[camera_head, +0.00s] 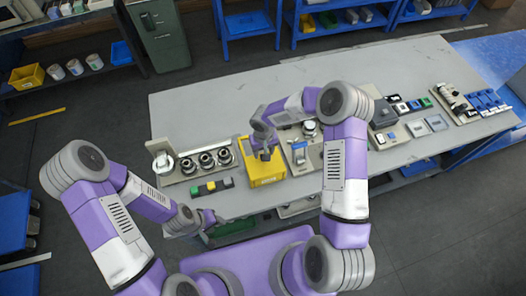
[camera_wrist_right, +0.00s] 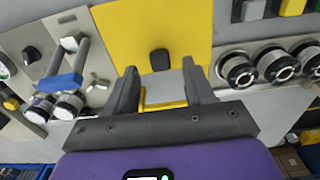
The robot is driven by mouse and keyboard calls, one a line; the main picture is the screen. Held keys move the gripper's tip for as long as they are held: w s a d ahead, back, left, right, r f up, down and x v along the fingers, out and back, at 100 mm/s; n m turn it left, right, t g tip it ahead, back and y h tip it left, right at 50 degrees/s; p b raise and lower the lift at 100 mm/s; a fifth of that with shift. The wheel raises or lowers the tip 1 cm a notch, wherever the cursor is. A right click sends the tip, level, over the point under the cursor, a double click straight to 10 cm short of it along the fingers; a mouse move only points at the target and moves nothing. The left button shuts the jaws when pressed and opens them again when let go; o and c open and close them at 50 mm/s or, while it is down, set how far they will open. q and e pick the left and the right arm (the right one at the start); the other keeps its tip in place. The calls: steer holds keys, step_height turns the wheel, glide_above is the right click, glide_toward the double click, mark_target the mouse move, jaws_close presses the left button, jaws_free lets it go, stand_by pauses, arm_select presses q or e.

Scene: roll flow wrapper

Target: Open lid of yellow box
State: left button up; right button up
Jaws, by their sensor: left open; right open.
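The yellow box (camera_head: 266,179) stands on the table between the row of round fittings and a light panel. My right gripper (camera_head: 263,152) is above it and hides part of its top. In the right wrist view, the yellow surface of the box (camera_wrist_right: 140,25) fills the upper middle, with a dark handle (camera_wrist_right: 159,60) on it. My right gripper (camera_wrist_right: 161,78) is open there, with its fingers on either side of the handle and nothing visibly held. The lid looks shut. My left gripper (camera_head: 204,219) is open and empty near the table's front edge, away from the box.
A row of round metal fittings (camera_head: 207,160) stands left of the box. Small coloured blocks (camera_head: 212,186) lie in front of them. The light panel (camera_head: 300,152) is close on the right. The table's back half (camera_head: 215,105) is clear.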

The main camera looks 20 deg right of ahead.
mark_target(265, 163)
steer(key=shift+f, duration=1.35)
steer(key=shift+w, duration=0.1)
jaws_close()
